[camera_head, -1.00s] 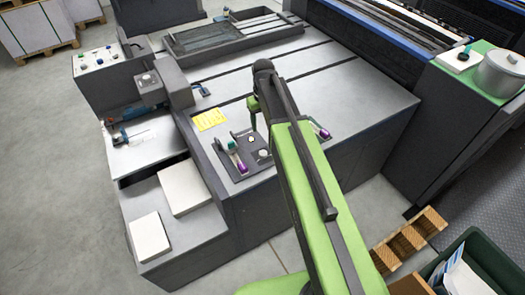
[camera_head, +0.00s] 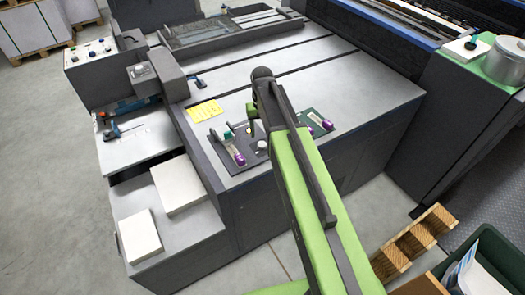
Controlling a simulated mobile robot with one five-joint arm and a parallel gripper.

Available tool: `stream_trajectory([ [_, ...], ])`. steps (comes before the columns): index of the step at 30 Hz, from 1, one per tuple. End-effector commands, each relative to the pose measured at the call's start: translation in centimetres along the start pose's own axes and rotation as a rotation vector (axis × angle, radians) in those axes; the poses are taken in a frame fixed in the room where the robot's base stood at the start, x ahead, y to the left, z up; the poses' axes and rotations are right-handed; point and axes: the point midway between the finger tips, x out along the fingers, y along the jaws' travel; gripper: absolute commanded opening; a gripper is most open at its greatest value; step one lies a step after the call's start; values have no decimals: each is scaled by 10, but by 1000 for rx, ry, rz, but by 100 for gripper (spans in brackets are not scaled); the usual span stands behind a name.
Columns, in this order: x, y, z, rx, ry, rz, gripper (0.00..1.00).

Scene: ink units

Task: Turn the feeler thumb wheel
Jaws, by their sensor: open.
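A flat control panel (camera_head: 222,131) on the machine's near top edge carries purple-and-white handles and a small pale round knob (camera_head: 262,145). A grey box (camera_head: 150,78) at the left of the machine has another pale dial (camera_head: 140,69) on its face. I cannot tell which of these is the feeler thumb wheel. My green and black arm reaches up over the near edge, then bends down towards the panel. My gripper (camera_head: 252,129) is small and dark above the panel, open, close to the pale knob in the picture. Whether it touches anything cannot be seen.
A second panel (camera_head: 318,121) lies right of my arm, partly hidden by it. A yellow label (camera_head: 204,111) and white paper stacks (camera_head: 182,185) are at the left. A metal pot (camera_head: 504,61) stands at the right, with wooden steps (camera_head: 415,243) and a green bin (camera_head: 500,246) below.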

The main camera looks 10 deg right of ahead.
Motion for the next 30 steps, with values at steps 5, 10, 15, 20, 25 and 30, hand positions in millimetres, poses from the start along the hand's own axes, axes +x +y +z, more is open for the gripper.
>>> stream_trajectory([
  [5, 49, 0, 0, 0, 0, 0, 57],
  [10, 70, 0, 0, 0, 0, 0, 57],
  [15, 71, 0, 0, 0, 0, 0, 57],
  [20, 69, 0, 0, 0, 0, 0, 56],
  [25, 69, 0, 0, 0, 0, 0, 33],
  [30, 69, 0, 0, 0, 0, 0, 11],
])
